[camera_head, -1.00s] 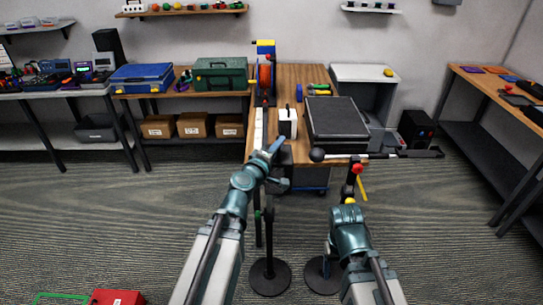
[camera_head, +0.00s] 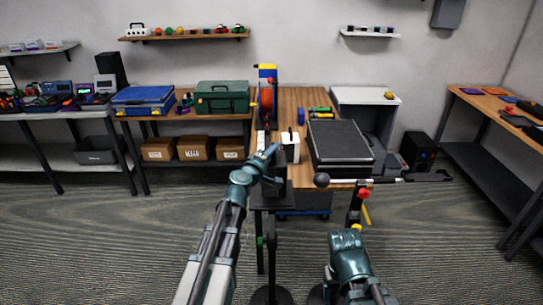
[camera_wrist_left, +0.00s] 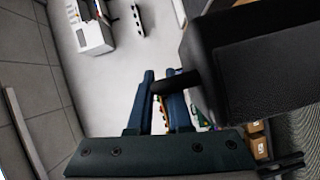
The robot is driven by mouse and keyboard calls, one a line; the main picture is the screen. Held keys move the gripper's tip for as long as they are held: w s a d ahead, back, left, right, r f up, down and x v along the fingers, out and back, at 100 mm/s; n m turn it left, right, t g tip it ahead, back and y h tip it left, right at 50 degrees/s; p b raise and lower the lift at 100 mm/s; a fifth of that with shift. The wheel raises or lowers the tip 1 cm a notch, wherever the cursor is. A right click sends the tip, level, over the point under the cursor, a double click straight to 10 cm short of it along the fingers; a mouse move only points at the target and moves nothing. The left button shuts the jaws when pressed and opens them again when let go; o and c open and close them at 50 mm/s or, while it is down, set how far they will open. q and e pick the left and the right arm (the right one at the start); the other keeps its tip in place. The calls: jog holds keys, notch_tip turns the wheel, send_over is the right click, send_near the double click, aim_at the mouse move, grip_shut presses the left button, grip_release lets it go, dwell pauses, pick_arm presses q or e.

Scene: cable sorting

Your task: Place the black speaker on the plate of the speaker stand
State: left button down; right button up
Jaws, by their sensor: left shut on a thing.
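My left gripper (camera_head: 270,158) is shut on a short black peg or handle, seen between its blue fingers (camera_wrist_left: 163,98) in the left wrist view. The peg joins a large black box, which looks like the black speaker (camera_wrist_left: 250,70).
A wooden table (camera_head: 297,98) behind holds a large black case (camera_head: 340,142). A boom pole with a black ball (camera_head: 321,180) crosses to the right, near red and yellow knobs (camera_head: 364,194). A blue toolbox (camera_head: 142,100) and green toolbox (camera_head: 222,97) stand on the left bench.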

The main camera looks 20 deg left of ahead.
pick_arm(q)
jog(key=shift+w+a+f, duration=0.1)
jog(key=shift+w+a, duration=0.2)
jog(key=shift+w, duration=0.25)
jog(key=shift+w+a, duration=0.25)
jog(key=shift+w, duration=0.25)
jog(key=shift+w+a+f+b, duration=0.1)
jog(key=shift+w+f+b, duration=0.05)
jog(key=shift+b, duration=0.15)
jog(key=shift+f+b, duration=1.55)
jog(key=shift+f, duration=0.2)
jog(key=c, duration=0.8)
grip_release()
jog(key=shift+c, duration=0.2)
jog(key=shift+r, duration=0.15)
